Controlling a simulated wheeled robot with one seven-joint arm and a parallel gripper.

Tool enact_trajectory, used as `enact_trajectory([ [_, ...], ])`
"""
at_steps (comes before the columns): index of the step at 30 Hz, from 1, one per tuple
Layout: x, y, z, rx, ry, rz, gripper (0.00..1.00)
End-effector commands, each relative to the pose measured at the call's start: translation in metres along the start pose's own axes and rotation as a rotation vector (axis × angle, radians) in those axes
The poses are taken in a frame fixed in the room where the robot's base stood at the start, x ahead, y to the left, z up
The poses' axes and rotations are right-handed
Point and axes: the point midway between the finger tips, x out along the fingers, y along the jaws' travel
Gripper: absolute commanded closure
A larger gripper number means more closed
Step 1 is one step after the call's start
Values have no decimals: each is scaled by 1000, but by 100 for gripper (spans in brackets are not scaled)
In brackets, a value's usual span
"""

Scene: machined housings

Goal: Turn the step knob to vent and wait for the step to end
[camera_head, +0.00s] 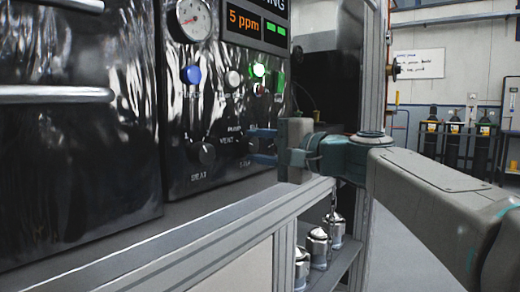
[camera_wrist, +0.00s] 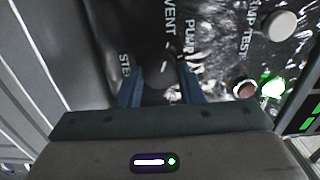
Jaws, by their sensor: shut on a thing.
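The step knob (camera_wrist: 160,88) is a dark round knob on the black panel (camera_head: 178,175), with a small white mark on it. In the wrist view the mark is on the upper side of the knob, towards the VENT lettering; its exact setting is hard to tell. The STEP lettering is left of it, a partly covered PUR... word to the right. My gripper (camera_head: 257,146) is at the panel, its blue fingers on either side of the knob, shut on it. In the head view the fingers hide most of the knob.
A SEAL knob (camera_head: 206,152) is left of my gripper. Above are a blue button (camera_head: 191,75), a lit green lamp (camera_head: 259,70), a gauge (camera_head: 194,18) and a display (camera_head: 244,22) reading 5 ppm. A frame post (camera_head: 370,70) stands close right. Metal housings (camera_head: 318,247) stand on the shelf below.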

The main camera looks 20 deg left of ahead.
Motion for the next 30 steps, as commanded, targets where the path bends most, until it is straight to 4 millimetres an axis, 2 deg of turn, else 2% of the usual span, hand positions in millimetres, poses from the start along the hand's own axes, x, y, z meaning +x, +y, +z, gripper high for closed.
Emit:
enact_trajectory([
  [6, 0, 0, 0, 0, 0, 0, 89],
  [7, 0, 0, 0, 0, 0, 0, 61],
  [9, 0, 0, 0, 1, 0, 0, 45],
  [20, -5, 0, 0, 1, 2, 0, 45],
  [25, -31, -1, 0, -1, 3, 0, 45],
  [30, -71, -2, -1, 0, 4, 0, 45],
])
